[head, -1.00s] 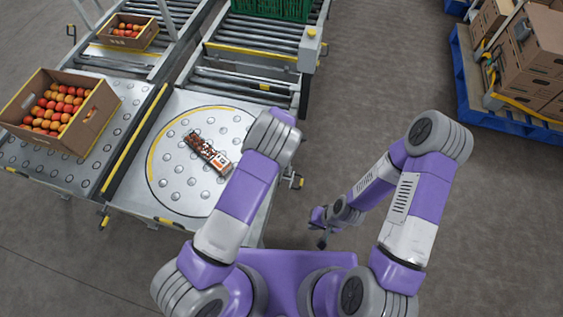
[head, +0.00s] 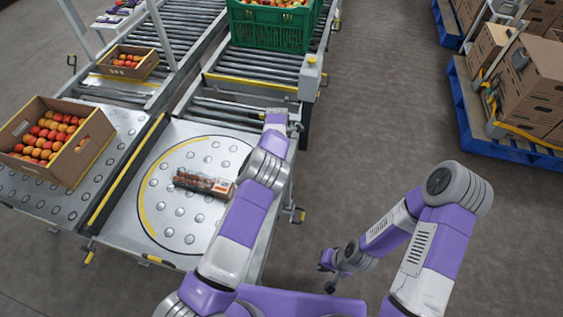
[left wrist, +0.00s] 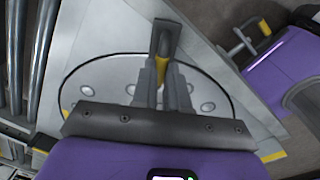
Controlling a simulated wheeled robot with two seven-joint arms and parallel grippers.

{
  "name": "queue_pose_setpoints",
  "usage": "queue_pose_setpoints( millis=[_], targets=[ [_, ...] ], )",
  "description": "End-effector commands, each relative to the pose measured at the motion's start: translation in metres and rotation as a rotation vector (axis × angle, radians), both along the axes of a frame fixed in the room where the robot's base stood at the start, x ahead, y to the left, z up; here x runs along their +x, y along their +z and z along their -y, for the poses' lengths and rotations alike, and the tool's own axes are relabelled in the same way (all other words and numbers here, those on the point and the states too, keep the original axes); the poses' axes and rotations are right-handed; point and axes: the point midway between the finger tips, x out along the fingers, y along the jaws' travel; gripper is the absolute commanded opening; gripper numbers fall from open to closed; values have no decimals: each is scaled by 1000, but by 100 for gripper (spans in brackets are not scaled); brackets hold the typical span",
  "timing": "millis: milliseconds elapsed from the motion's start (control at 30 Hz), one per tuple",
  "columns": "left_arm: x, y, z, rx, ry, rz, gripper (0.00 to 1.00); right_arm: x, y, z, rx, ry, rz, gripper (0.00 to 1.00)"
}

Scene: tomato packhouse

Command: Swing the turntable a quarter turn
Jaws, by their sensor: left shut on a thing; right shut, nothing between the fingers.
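The turntable (head: 160,212) is a round metal plate with raised ball rollers and a yellow arc along its left edge. A clear pack of red tomatoes (head: 205,184) lies on it, nearly crosswise in the head view. My left arm reaches over the turntable's right side and partly covers it. In the left wrist view my left gripper (left wrist: 161,84) is shut on a dark handle with a yellow part (left wrist: 164,42), above the turntable plate (left wrist: 116,75). My right gripper (head: 328,273) is shut and empty, low over the floor to the right of the turntable.
An open carton of tomatoes (head: 80,163) stands on the ball table to the left. A smaller carton (head: 142,70) and a green crate (head: 268,32) stand on the roller conveyors behind. Blue pallets with brown boxes (head: 535,95) are at the right. The floor between is clear.

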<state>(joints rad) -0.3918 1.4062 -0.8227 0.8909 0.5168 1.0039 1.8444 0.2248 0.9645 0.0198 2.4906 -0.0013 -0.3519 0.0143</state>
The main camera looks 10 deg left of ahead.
Motion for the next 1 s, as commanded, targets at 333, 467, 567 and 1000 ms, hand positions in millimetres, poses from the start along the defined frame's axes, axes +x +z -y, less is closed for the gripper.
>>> queue_pose_setpoints(
  millis=[333, 467, 567, 1000],
  targets=[
    [9, 0, -12, 2, 52, 1, 0, 0, -8, 0, 0, 0, 0, 0],
    [10, 0, -13, 3, 57, 4, 0, 0, -8, 0, 0, 0, 0, 0],
    [11, 1, -14, 4, 58, 7, 0, 0, -8, 0, 0, 0, 0, 0],
    [10, 1, -13, 3, 56, 4, 39, 0, -8, 0, 0, 0, 0, 0]
  ],
)
